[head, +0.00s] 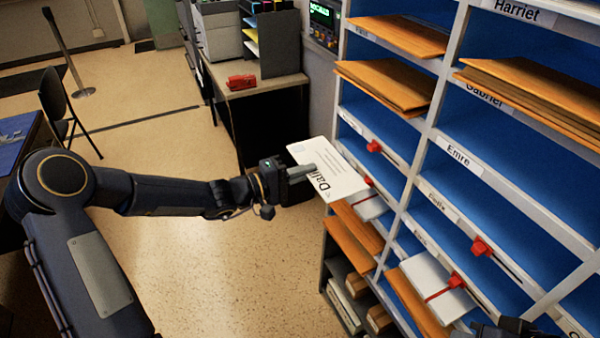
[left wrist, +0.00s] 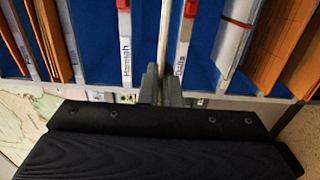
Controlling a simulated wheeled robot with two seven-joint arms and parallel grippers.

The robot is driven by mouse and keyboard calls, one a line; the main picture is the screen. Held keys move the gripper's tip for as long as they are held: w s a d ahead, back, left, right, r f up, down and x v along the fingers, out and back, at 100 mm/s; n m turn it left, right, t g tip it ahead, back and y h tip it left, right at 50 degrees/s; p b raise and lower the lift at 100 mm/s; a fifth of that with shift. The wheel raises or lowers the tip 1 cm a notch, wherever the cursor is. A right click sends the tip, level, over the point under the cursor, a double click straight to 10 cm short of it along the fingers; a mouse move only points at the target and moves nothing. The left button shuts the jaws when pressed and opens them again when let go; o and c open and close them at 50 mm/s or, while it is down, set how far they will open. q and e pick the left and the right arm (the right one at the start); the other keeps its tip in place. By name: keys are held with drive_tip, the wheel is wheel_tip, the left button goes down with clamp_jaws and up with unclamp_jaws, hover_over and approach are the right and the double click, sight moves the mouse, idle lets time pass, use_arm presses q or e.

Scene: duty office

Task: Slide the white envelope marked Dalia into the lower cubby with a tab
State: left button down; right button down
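The white envelope marked Dalia (head: 328,168) is gripped at its left end by my left gripper (head: 300,174) and held out roughly level at the cubby rack's front. In the left wrist view the envelope (left wrist: 164,38) shows nearly edge-on between the closed fingers (left wrist: 160,86). It lines up with the opening between two shelf edges with red tabs, labelled Hannah (left wrist: 125,50) and Dalia (left wrist: 181,55). I cannot tell whether its far edge is inside. A red tab (head: 374,146) shows above the envelope and another (head: 368,181) at its right edge. My right gripper (head: 512,327) is only partly in view, lower right.
Orange envelopes (head: 352,238) and a banded white bundle (head: 370,206) fill cubbies below. More orange envelopes (head: 385,86) stick out above. A desk with a red object (head: 241,81) stands behind. A chair (head: 58,108) is at left; floor between is clear.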

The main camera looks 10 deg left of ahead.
sight(340, 160)
use_arm(q)
drive_tip(key=p+x, duration=0.1)
drive_tip(key=x, duration=0.2)
drive_tip(key=shift+w+d, duration=0.15)
drive_tip(key=shift+d, duration=0.15)
drive_tip(key=x, duration=0.3)
drive_tip(key=p+x, duration=0.1)
drive_tip(key=x, duration=0.1)
drive_tip(key=shift+w+d+f, duration=0.2)
drive_tip(key=shift+d+f, duration=0.05)
drive_tip(key=shift+d, duration=0.05)
drive_tip(key=shift+w+d+f+b, duration=0.5)
drive_tip(key=shift+d+b, duration=0.2)
drive_tip(key=shift+b, duration=0.25)
drive_tip(key=shift+w+d+f+b, duration=0.15)
drive_tip(key=shift+f+b, duration=0.2)
drive_tip(key=shift+b, duration=0.35)
drive_tip(key=shift+w+d+f+b, duration=0.1)
drive_tip(key=shift+f+b, duration=0.25)
drive_tip(key=shift+b, duration=0.35)
drive_tip(key=c, duration=1)
unclamp_jaws()
